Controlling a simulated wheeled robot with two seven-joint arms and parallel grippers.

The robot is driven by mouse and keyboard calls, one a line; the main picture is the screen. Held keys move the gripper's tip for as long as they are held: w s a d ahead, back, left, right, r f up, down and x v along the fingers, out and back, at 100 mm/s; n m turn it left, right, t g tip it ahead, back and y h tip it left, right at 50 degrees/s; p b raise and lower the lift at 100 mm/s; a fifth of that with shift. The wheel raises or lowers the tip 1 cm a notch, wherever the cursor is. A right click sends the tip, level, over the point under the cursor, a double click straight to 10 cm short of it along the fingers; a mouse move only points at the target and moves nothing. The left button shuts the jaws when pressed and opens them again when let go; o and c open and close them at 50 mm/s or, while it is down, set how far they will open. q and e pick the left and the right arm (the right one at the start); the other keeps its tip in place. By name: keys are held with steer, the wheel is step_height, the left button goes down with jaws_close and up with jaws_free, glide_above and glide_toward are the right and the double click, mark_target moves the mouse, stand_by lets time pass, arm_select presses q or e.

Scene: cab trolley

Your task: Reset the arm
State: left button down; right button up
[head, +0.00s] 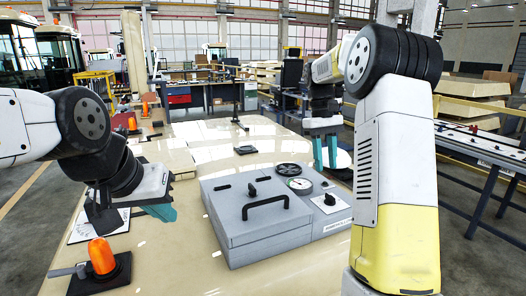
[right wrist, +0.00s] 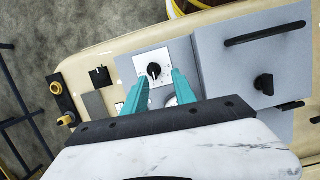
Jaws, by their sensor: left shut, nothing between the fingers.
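My left gripper (head: 168,211) hangs over the left part of the cream table, shut and empty. It is behind and to the right of an orange knob-like piece (head: 101,256) on a black base. My right gripper (head: 325,158) is beyond the back right of a grey box (head: 240,232), its teal fingers pointing down. In the right wrist view its fingers (right wrist: 158,80) are apart, with nothing held between them. A white plate with a black rotary knob (right wrist: 154,70) shows beyond the gap. A round gauge is partly hidden by a finger there.
The grey box has a black handle (head: 265,208), a lid knob (head: 252,189) and a gauge (head: 299,184). A black wheel (head: 288,170) lies behind it. A blue-framed bench (head: 480,150) stands at right.

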steer(key=s+a+r+m+t+y, duration=0.1)
steer(key=s+a+r+t, duration=0.15)
steer(key=s, duration=0.35)
steer(key=s+a+r+t+y, duration=0.1)
steer(key=s+a+r+t, duration=0.15)
steer(key=s, duration=0.35)
steer(key=s+a+f+t, duration=0.1)
steer(key=s+a+t, duration=0.1)
steer(key=s, duration=0.4)
steer(key=s+a+f+m+t+y, duration=0.1)
steer(key=s+a+f+t, duration=0.1)
steer(key=s, duration=0.4)
steer(key=shift+s+a+m, duration=0.15)
steer(key=shift+a+m, duration=0.15)
steer(key=shift+a, duration=0.3)
steer(key=shift+f, duration=0.1)
stand_by(0.5)
